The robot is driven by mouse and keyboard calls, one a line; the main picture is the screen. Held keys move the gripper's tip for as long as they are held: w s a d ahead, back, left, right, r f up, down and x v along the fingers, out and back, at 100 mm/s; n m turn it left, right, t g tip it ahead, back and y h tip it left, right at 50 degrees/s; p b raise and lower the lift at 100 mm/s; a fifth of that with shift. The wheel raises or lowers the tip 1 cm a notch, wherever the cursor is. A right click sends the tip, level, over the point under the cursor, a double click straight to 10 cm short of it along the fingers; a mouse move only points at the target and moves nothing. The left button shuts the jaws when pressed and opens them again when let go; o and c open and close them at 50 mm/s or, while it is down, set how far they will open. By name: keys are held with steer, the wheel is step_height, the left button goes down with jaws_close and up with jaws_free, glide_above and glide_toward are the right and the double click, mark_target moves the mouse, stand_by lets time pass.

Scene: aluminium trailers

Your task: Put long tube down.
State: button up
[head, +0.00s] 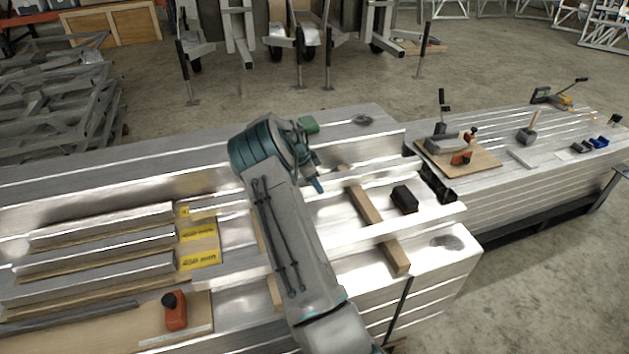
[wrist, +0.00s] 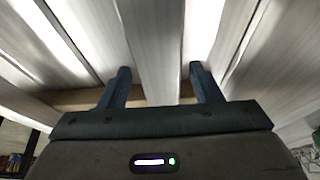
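A long aluminium tube (wrist: 155,45) runs away from the camera between my two fingers in the wrist view. My gripper (wrist: 158,72) has its dark blue fingers spread, one on each side of this tube, with thin gaps visible. A wooden batten (wrist: 72,98) crosses beneath the metal pieces. In the head view my gripper (head: 317,184) points down over the metal-topped workbench, left of a wooden batten (head: 364,204). My arm hides part of the tubes there, so which one is between the fingers is hard to tell.
Long metal profiles lie at left beside yellow-labelled boards (head: 198,236). An orange-red tool (head: 174,310) stands at the front left. A black block (head: 404,199) sits right of my gripper. A wooden board (head: 457,158) with tools lies at right.

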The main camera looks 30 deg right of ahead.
steer(key=shift+r, duration=0.1)
steer(key=shift+r+p, duration=0.2)
steer(key=shift+p, duration=0.1)
steer(key=v, duration=1.2)
steer(key=s+a+r+n+t+y, duration=0.1)
steer(key=s+a+r+n+y, duration=0.1)
steer(key=s+a+r+n, duration=0.45)
steer(key=s+a+r+n+y, duration=0.1)
steer(key=s+a+n, duration=0.3)
steer(key=s, duration=0.5)
steer(key=s+a+r+n+t, duration=0.1)
steer(key=s+a+r+n, duration=0.1)
steer(key=s+a+n, duration=0.3)
steer(key=s+a+r+n+t+y, duration=0.1)
steer(key=s+a+n, duration=0.4)
steer(key=s+a, duration=0.6)
steer(key=s+r, duration=0.1)
steer(key=s, duration=0.3)
steer(key=shift+a+y, duration=0.15)
steer(key=shift+y, duration=0.15)
steer(key=shift+s+r+n, duration=0.1)
steer(key=shift+r+n, duration=0.05)
steer(key=shift+n, duration=0.1)
